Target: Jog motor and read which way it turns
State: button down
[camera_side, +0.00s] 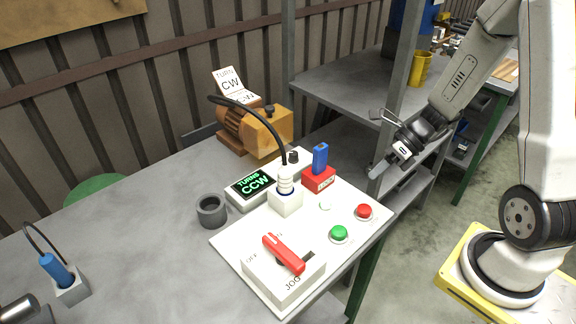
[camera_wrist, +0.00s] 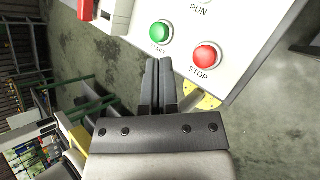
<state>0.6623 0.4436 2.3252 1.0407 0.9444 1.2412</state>
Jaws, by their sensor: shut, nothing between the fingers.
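The orange-brown motor (camera_side: 262,132) stands at the back of the table, with a card (camera_side: 230,80) reading "TURNS CW" above it. A display (camera_side: 252,186) in front of it reads "TURNS CCW" in green. On the white panel (camera_side: 234,241), a red lever (camera_side: 284,254) sits on a white box marked OFF and JOG; I cannot tell its exact setting. The green START button (camera_side: 339,233) and red STOP button (camera_side: 364,211) also show in the wrist view, START (camera_wrist: 160,33) and STOP (camera_wrist: 207,56). My gripper (camera_side: 376,172) is shut and empty, above and beyond the panel's right edge, apart from everything.
A white plug (camera_side: 285,181) with a black cable is in a socket on the panel. A blue piece (camera_side: 320,157) stands in a red block (camera_side: 319,179). A grey ring (camera_side: 211,210) and a blue plug (camera_side: 55,269) in a grey holder are left. The table's left middle is clear.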

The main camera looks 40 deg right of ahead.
aim_at(362, 210)
jog(key=shift+f, duration=0.15)
jog(key=shift+f, duration=4.3)
jog(key=shift+f, duration=1.25)
dwell(0.8)
jog(key=shift+r, duration=1.25)
jog(key=shift+r, duration=0.1)
